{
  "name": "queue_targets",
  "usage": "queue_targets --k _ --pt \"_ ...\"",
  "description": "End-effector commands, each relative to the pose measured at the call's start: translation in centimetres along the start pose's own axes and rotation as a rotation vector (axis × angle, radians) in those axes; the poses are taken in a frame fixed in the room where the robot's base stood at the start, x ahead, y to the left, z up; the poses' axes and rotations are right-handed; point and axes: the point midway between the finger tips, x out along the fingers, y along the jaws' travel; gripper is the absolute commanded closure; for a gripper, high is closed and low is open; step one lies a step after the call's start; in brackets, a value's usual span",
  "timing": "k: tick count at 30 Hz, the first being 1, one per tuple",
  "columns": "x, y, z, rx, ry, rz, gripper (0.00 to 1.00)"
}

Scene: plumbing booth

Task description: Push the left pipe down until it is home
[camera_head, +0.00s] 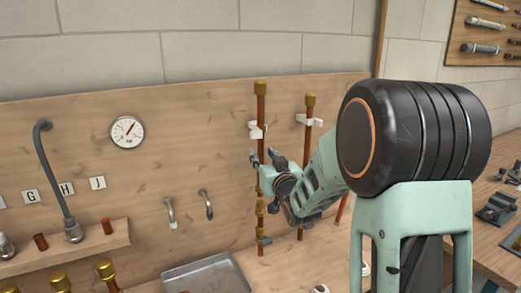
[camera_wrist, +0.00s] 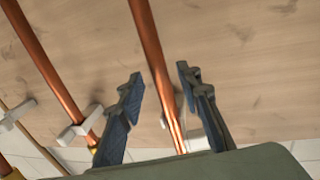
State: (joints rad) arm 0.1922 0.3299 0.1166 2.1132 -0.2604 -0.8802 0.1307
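The left pipe (camera_head: 261,108) is a copper tube with a brass cap, standing upright against the wooden back panel through a white clip (camera_head: 256,131). Brass fittings (camera_head: 261,208) show low on its line; whether the pipe's lower end is seated cannot be made out. My gripper (camera_head: 263,157) is at the pipe's middle, below the clip. In the wrist view, my gripper's fingers (camera_wrist: 160,75) are apart, with the left pipe (camera_wrist: 151,40) passing between them and gaps on both sides. The pipe's capped end is hidden there.
A second capped copper pipe (camera_head: 307,120) stands close on the right, with its own white clip (camera_head: 312,122). A round gauge (camera_head: 127,131) and two hooked taps (camera_head: 206,204) are on the panel. A grey tray (camera_head: 208,275) lies on the bench below.

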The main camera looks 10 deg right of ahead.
Motion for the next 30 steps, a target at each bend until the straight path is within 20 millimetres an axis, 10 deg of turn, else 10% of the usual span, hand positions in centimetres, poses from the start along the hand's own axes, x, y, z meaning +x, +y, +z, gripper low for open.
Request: queue_targets --k 18,30 --pt "3.1 0.0 0.0 -0.001 -0.001 0.000 0.68" --pt "3.1 0.0 0.0 -0.002 -0.001 0.000 1.00"
